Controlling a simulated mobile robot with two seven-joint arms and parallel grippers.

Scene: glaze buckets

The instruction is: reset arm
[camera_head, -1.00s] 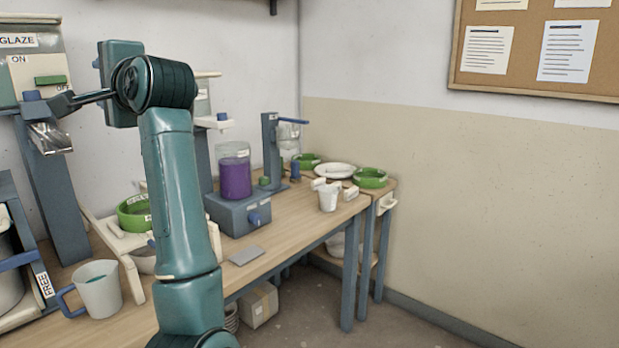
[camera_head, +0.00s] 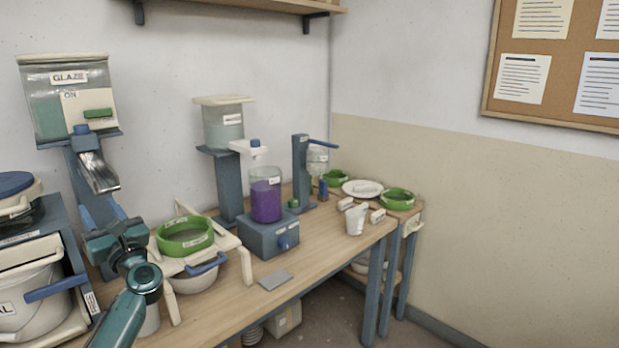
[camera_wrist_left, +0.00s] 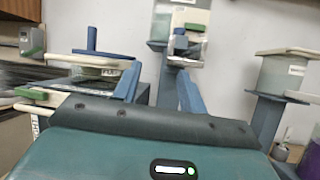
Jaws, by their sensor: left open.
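My left gripper (camera_head: 112,238) is in the lower left of the head view, at the end of my teal arm. It is in front of the glaze dispenser's column and left of a green sieve ring. It is open, and I see nothing held in it. My arm partly hides a pale jug (camera_head: 150,322) on the table. In the left wrist view the teal wrist housing fills the bottom; the fingertips are not clear there. My right gripper is not in view.
The glaze dispenser (camera_head: 68,85) stands behind the gripper. The green sieve ring (camera_head: 184,236) sits on a white stand at the right. Further right are a purple jar (camera_head: 266,198) and a white cup (camera_head: 355,221). The table's front middle is mostly clear.

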